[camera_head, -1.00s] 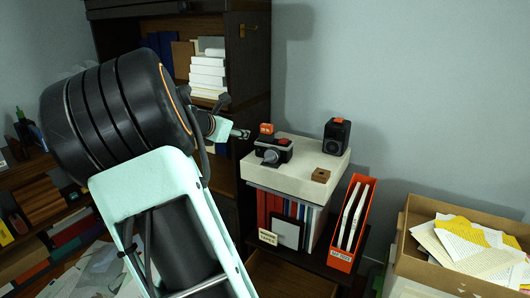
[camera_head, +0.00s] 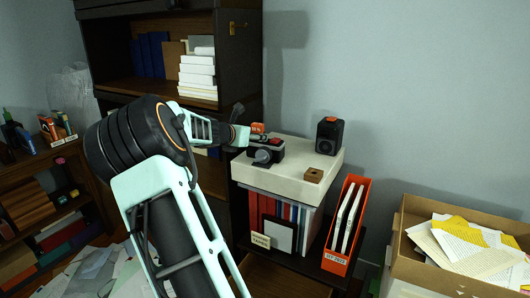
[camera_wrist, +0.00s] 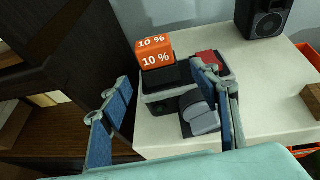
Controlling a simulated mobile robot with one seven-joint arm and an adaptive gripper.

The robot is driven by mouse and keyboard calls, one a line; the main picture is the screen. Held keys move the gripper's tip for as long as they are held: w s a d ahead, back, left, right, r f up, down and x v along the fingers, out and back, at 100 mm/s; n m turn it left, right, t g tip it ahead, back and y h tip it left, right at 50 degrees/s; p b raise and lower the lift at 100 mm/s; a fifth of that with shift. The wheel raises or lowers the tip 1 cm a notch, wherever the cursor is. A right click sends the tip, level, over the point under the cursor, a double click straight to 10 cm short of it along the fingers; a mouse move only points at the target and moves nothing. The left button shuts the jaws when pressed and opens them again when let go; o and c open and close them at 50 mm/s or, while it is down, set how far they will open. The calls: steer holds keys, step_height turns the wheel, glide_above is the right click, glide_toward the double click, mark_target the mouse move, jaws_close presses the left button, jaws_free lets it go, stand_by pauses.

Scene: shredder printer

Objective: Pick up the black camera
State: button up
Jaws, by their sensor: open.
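The black camera (camera_head: 266,150) sits on the left part of a white box top, its lens facing forward. In the wrist view the camera (camera_wrist: 165,85) has a grey lens, and an orange "10 %" block (camera_wrist: 155,50) shows at its top left. A red piece (camera_wrist: 207,58) shows at its top right. My gripper (camera_wrist: 160,82) is open and empty. Its left blue finger is left of the camera; its right finger overlaps the camera's right part in the picture. In the head view my gripper (camera_head: 243,136) is at the camera's left. Contact cannot be told.
A black speaker (camera_head: 330,136) stands behind right and a small brown block (camera_head: 314,175) lies at the front right of the white box (camera_head: 290,178). A dark cabinet (camera_head: 236,70) stands close on the left. An orange file holder (camera_head: 336,262) and a paper carton (camera_head: 405,270) are right.

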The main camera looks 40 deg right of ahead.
steer(key=shift+x, duration=1.4)
steer(key=shift+c, duration=0.2)
jaws_close()
steer(key=shift+r, duration=0.1)
